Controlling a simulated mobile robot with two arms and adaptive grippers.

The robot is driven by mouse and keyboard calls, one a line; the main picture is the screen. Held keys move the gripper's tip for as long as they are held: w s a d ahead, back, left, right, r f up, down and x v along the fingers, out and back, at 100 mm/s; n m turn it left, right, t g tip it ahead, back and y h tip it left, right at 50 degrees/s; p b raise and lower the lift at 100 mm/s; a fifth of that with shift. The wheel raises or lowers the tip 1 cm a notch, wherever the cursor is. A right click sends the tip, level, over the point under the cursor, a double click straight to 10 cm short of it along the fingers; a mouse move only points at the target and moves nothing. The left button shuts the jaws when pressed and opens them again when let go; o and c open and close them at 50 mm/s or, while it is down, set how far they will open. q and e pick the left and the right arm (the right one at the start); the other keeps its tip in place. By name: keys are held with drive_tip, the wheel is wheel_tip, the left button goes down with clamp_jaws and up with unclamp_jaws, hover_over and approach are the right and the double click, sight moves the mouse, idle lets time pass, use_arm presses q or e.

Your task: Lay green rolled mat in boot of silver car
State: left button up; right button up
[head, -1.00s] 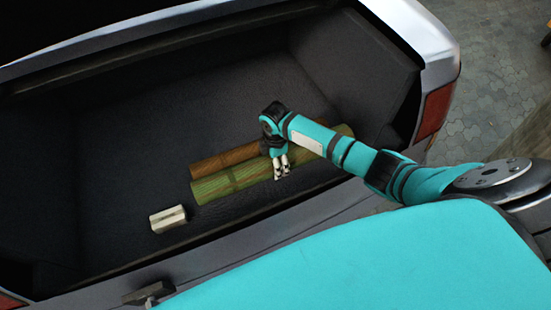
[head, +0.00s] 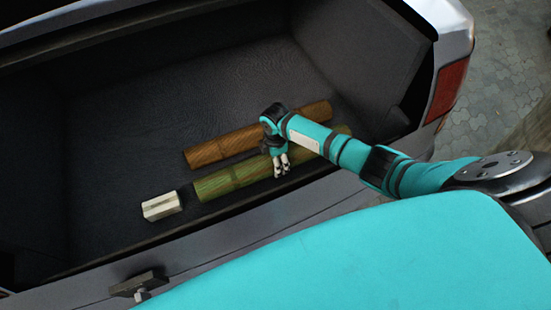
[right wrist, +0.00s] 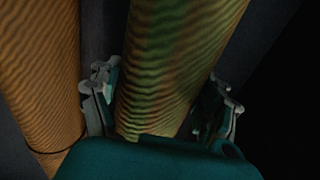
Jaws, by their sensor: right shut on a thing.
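The green rolled mat (head: 228,181) is inside the boot (head: 110,130) of the silver car (head: 455,28), near its front edge and slanting up to the right. My right gripper (head: 282,170) is on the mat at about its middle. In the right wrist view the gripper's fingers (right wrist: 165,105) stand on either side of the green mat (right wrist: 180,60), shut on it. My arm hides part of the mat in the head view. I cannot tell whether the mat touches the boot floor. My left gripper is in neither view.
A brown rolled mat (head: 222,147) lies behind the green one, nearly parallel; it also shows in the right wrist view (right wrist: 40,70). A pale block (head: 161,206) lies left of the green mat's end. The boot floor further back and left is clear.

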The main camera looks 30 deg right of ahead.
drive_tip(key=shift+r, duration=0.1)
drive_tip(key=o, duration=1.7)
drive_tip(key=shift+c, duration=0.2)
